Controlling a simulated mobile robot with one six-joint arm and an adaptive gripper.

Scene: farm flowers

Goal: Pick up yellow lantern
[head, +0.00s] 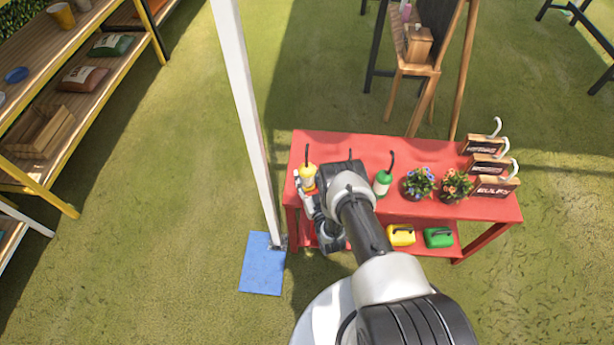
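The yellow lantern (308,173), with a thin dark hook or handle on top, is upright at the left end of the red table (335,145). My gripper (307,187) is right at the lantern's lower part, on the near side. The gripper and wrist hide the lantern's base. I cannot tell whether the fingers are closed on the lantern or only around it, nor whether its base touches the table.
A green lantern-like item (383,182), two flower pots (419,184) and several hooked signs (496,187) stand to the right. Yellow (401,235) and green (439,238) containers sit on the lower shelf. A white post (249,115) rises just left of the table.

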